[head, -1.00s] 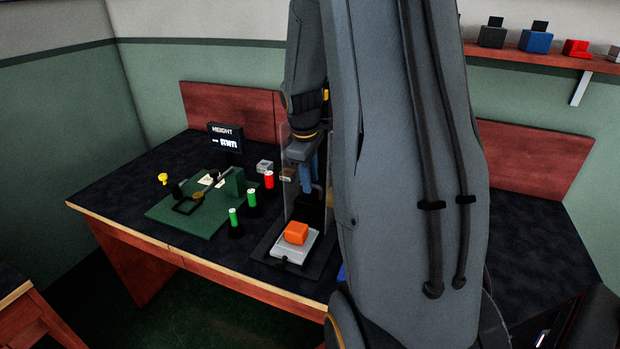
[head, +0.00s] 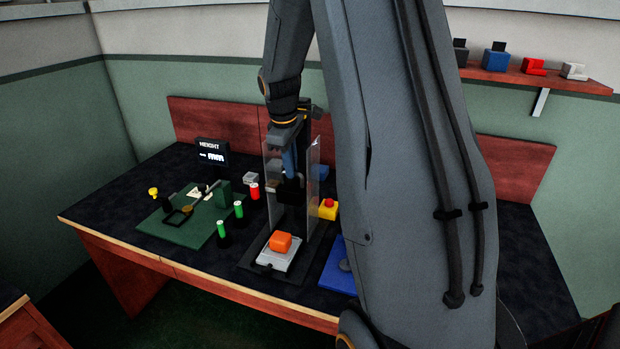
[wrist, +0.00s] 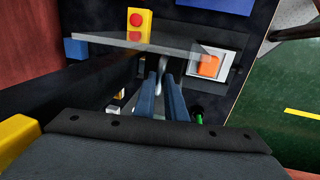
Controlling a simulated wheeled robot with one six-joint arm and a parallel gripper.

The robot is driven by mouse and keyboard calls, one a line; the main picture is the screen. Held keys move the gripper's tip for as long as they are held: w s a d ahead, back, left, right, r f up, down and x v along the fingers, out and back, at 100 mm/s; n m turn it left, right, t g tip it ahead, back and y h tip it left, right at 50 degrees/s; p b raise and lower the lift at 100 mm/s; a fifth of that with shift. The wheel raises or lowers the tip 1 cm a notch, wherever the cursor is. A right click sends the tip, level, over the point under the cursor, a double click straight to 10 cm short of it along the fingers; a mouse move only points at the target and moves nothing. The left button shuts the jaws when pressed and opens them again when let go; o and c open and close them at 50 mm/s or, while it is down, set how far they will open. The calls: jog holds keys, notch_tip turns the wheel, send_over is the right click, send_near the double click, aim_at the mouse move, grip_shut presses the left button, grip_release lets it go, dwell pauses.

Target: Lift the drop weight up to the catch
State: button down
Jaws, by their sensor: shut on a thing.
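The drop rig stands on the desk with a clear panel (head: 315,185) on its right side and a dark column at the back. The drop weight (head: 290,190) is a dark block between the panels, above an orange block (head: 281,242) on a grey plate. My gripper (head: 289,163) is over the weight, its blue fingers pointing down and shut on the weight's handle. The wrist view shows the fingers (wrist: 160,92) around a pale grey loop handle (wrist: 159,75). The weight hangs clear of the orange block. I cannot make out the catch clearly near the column top.
A red button on a yellow box (head: 328,209) and a blue plate (head: 338,268) stand right of the rig. Left are green cylinders (head: 239,210), a red cylinder (head: 254,192), a green board (head: 170,228) and a height display (head: 212,153). My arm hides the desk's right part.

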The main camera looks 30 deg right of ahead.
notch_tip(320, 180, up, 12)
jog(key=p, duration=0.6)
jog(key=shift+w+r, duration=0.15)
jog(key=shift+r, duration=0.1)
jog(key=c, duration=2)
grip_release()
jog(key=shift+o, duration=0.9)
notch_tip(320, 180, up, 8)
jog(key=s+a+b, duration=0.1)
jog(key=b, duration=0.1)
jog(key=shift+a+f, duration=0.15)
jog(key=shift+f, duration=0.1)
